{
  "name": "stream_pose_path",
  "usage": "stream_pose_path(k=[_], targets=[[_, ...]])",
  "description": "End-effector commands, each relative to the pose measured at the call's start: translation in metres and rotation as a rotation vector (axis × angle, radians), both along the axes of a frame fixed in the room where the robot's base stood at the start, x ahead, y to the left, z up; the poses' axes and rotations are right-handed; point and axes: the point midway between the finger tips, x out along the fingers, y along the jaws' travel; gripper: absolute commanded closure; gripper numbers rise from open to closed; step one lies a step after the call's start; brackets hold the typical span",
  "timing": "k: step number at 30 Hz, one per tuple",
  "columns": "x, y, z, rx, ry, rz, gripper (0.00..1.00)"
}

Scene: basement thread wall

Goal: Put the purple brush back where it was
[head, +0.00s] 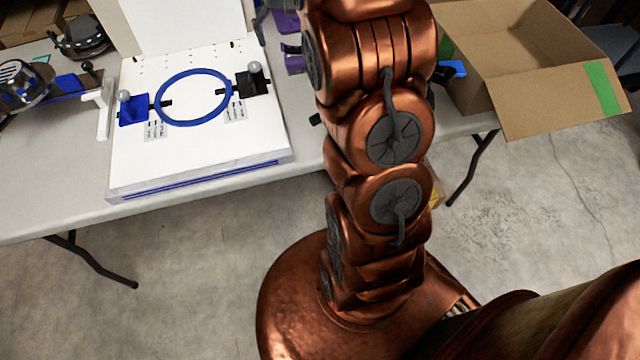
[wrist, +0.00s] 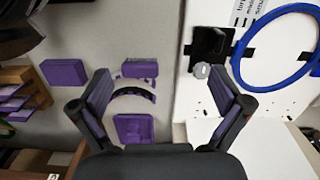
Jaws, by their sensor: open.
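My gripper (wrist: 160,76) is open in the wrist view, with nothing between its fingertips. Several purple things lie beyond and between the fingers on the grey tabletop: a purple block (wrist: 63,73) left of the left finger, a small purple piece (wrist: 138,68), and a squarish purple piece (wrist: 133,127). A dark curved piece (wrist: 135,91) lies between the last two. I cannot tell which of them is the purple brush. In the head view my arm hides most of this area; a purple piece (head: 286,23) shows just left of the arm.
A white board (head: 200,140) with a blue ring (head: 193,97) stands on the table left of my arm. An open cardboard box (head: 555,105) is at the right. A wooden rack (wrist: 22,90) with purple pieces is at the left in the wrist view.

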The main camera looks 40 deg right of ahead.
Motion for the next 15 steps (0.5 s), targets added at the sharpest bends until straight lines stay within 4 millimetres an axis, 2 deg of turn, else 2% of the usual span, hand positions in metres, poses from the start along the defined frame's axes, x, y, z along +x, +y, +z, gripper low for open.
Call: stream_pose_path(k=[1, 6, 15], targets=[[-0.013, 0.015, 0.006, 0.001, 0.005, 0.016, 0.00], [-0.059, 0.056, 0.011, 0.010, 0.040, 0.064, 0.00], [-0.150, 0.116, 0.011, 0.021, 0.090, 0.154, 0.00]])
